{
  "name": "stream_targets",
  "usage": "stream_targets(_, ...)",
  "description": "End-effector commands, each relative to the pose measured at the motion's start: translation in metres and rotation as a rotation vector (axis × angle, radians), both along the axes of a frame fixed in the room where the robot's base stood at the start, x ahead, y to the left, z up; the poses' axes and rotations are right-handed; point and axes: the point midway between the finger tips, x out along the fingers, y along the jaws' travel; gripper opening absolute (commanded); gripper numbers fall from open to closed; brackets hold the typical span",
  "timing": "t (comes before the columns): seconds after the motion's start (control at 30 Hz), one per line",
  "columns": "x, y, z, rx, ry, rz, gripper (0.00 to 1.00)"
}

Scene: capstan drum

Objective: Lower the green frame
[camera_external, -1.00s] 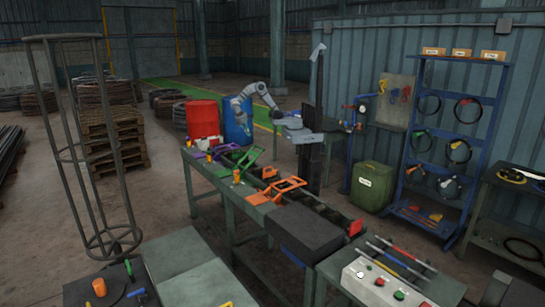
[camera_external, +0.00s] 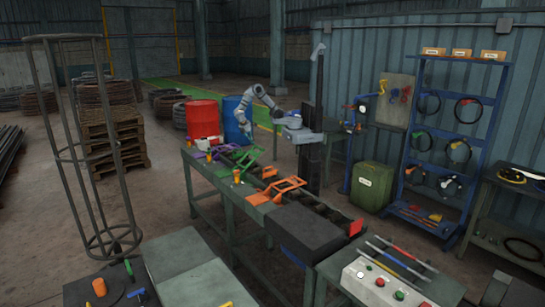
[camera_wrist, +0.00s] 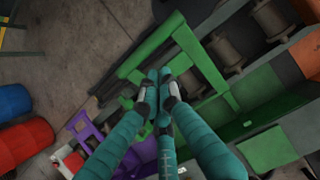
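The green frame (camera_external: 241,160) is on the long bench, between the purple frame (camera_external: 221,151) and the orange frame (camera_external: 284,190). Its exact tilt is hard to judge in the external view. In the wrist view the green frame (camera_wrist: 207,62) has bars that spread past my fingertips. My gripper (camera_wrist: 158,77) has its teal fingertips close together, apparently shut, over a green bar. I cannot tell whether they touch it. In the external view my gripper (camera_external: 247,137) is small, above the green frame's far side.
Spools (camera_wrist: 272,18) sit along the bench beside the green frame. The purple frame (camera_wrist: 88,135) is near my fingers in the wrist view. Red (camera_external: 202,119) and blue (camera_external: 233,124) drums stand behind the bench. A button box (camera_external: 378,284) is at front right.

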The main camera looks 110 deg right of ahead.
Motion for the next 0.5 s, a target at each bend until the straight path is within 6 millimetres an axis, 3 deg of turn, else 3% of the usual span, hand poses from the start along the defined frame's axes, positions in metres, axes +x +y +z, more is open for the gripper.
stream_targets(0.2,-0.022,-0.006,-0.026,0.000,0.004,0.000,0.00)
stream_targets(0.5,-0.034,-0.010,-0.041,0.001,0.000,0.000,0.00)
